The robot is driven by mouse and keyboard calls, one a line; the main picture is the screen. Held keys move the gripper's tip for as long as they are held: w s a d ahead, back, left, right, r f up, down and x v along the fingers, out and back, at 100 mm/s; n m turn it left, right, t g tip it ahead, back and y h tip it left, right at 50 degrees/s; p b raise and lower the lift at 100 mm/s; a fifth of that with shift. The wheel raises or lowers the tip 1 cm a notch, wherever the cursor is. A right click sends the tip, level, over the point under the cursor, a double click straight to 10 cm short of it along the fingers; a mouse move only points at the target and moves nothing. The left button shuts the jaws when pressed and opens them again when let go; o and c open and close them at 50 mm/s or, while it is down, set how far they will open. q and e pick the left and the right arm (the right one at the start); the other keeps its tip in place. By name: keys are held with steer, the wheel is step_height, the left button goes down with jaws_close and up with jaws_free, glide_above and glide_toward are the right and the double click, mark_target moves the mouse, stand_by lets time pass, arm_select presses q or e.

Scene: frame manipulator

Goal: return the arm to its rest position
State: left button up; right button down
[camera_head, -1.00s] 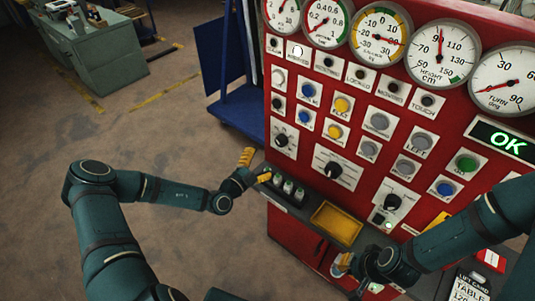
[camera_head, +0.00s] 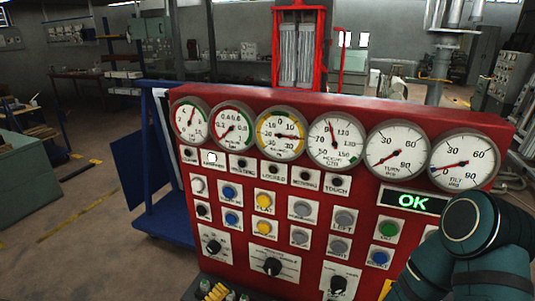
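My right arm (camera_head: 475,235), dark teal, is bent at the lower right, in front of the panel's right side. Its gripper is out of the picture.
Buttons and black knobs, such as the middle knob (camera_head: 272,266), cover the panel front. A blue stand (camera_head: 165,222) is at its left. A grey-green cabinet (camera_head: 22,170) is at the far left. Open floor (camera_head: 90,245) lies between them.

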arm_select(q)
steer(key=s+d+f+m+g+b, duration=0.1)
steer(key=s+d+f+m+g, duration=0.3)
steer(key=m, duration=0.3)
steer(key=s+d+f+m+g+y+b, duration=0.1)
steer(key=s+f+m+g, duration=0.25)
steer(key=s+m, duration=0.35)
steer(key=s+d+f+m+g+b, duration=0.2)
steer(key=s+d+f+m+g, duration=0.1)
steer(key=s+m+g, duration=0.3)
steer(key=a+f+m+t+y+b, duration=0.1)
steer(key=a+f+m+y+b, duration=0.1)
steer(key=m, duration=1)
steer(key=a+f+m+t+y+b, duration=0.2)
steer(key=m+y, duration=0.3)
steer(key=m, duration=0.8)
steer(key=shift+w+a+f+y, duration=0.15)
steer(key=shift+a+y, duration=0.15)
steer(key=shift+a, duration=0.55)
steer(key=shift+t, duration=0.25)
